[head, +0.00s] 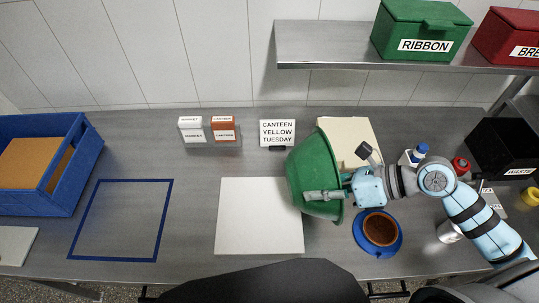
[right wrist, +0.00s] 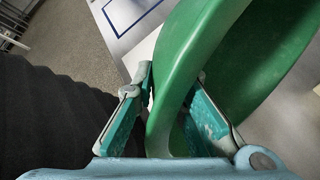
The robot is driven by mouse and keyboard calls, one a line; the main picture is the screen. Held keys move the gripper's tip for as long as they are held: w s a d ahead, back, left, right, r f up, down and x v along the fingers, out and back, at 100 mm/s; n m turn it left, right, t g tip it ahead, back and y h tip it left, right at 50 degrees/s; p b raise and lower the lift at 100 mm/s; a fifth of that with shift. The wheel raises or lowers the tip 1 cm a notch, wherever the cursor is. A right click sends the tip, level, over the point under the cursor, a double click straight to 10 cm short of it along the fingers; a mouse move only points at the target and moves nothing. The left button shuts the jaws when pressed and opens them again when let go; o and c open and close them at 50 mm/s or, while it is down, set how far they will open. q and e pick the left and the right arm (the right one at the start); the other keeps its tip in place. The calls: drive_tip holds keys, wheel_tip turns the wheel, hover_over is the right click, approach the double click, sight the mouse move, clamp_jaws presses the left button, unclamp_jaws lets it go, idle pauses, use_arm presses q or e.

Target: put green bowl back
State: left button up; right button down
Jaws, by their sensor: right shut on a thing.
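The green bowl (head: 312,165) is tilted on its side, in front of the right part of a white square board (head: 250,222). My right gripper (head: 325,196) is shut on its rim. In the right wrist view the bowl wall (right wrist: 190,60) passes between the two fingers of my right gripper (right wrist: 168,112). Whether the bowl touches the board is hard to tell. My left gripper is not in view.
A blue-taped square (head: 121,181) on the steel table is empty. A blue crate (head: 75,178) stands left. A sign (head: 277,132) reads CANTEEN YELLOW TUESDAY. A blue dish with brown contents (head: 381,229), bottles (head: 418,154) and a black WASTE bin (head: 500,148) are right. A shelf hangs above.

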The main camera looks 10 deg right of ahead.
sight(309, 134)
drive_tip(key=w+d, duration=0.1)
drive_tip(key=w, duration=0.4)
drive_tip(key=w+d, duration=0.1)
drive_tip(key=w, duration=0.4)
drive_tip(key=w+d, duration=0.1)
drive_tip(key=w, duration=0.4)
drive_tip(key=shift+w+r, duration=0.15)
drive_tip(key=shift+w, duration=0.1)
wheel_tip(309, 134, down, 7)
drive_tip(key=shift+w+d+r, duration=0.1)
drive_tip(key=shift+w+d, duration=0.05)
drive_tip(key=shift+w+f, duration=0.15)
drive_tip(key=shift+f, duration=0.05)
drive_tip(key=shift+f, duration=0.1)
drive_tip(key=c, duration=1.6)
unclamp_jaws()
drive_tip(key=shift+c, duration=0.2)
